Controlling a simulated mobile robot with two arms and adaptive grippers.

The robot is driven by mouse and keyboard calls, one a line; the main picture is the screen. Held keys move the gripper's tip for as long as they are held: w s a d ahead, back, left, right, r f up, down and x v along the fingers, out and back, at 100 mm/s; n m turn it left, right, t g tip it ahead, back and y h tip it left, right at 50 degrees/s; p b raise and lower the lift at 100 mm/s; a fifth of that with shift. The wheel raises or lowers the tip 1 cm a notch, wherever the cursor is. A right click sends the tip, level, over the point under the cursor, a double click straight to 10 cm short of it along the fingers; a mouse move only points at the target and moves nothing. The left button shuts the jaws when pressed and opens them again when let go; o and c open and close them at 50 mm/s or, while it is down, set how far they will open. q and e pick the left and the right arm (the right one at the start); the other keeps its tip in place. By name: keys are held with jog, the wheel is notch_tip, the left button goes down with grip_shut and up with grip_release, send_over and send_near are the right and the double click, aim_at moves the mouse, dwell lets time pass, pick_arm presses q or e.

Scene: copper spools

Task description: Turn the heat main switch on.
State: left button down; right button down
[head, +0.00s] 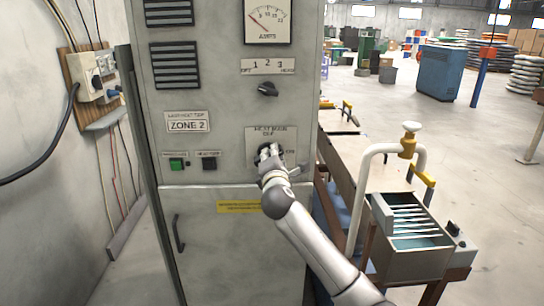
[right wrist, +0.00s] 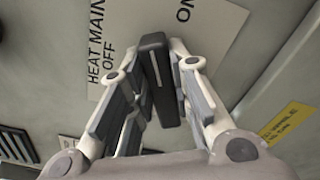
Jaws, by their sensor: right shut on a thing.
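The heat main switch has a black handle (right wrist: 158,80) with a pale line, on a light label plate in the right wrist view. The words HEAT MAIN and OFF stand to the left of the handle there, and ON stands near its upper right. In the head view the label plate (head: 262,133) is on the grey cabinet's front, with OFF at the top. My right gripper (head: 268,152) is at the switch and hides most of it there. Its fingers are closed around the handle, one on each side. I cannot tell exactly which mark the handle points to. My left gripper is not in view.
The cabinet (head: 235,110) also carries a 1-2-3 selector knob (head: 268,89), an amps meter (head: 268,20), a green button (head: 176,164) and a black button (head: 209,163). A bench with pipes (head: 365,180) and a grey slatted box (head: 410,240) stands to the right.

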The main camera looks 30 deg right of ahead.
jog(key=m, duration=0.3)
jog(key=f+m+b, duration=0.1)
jog(key=m, duration=0.1)
jog(key=shift+m, duration=0.4)
dwell(0.4)
jog(key=c, duration=1.3)
grip_release()
jog(key=shift+d+r, duration=0.1)
jog(key=shift+s, duration=0.1)
jog(key=v, duration=1.2)
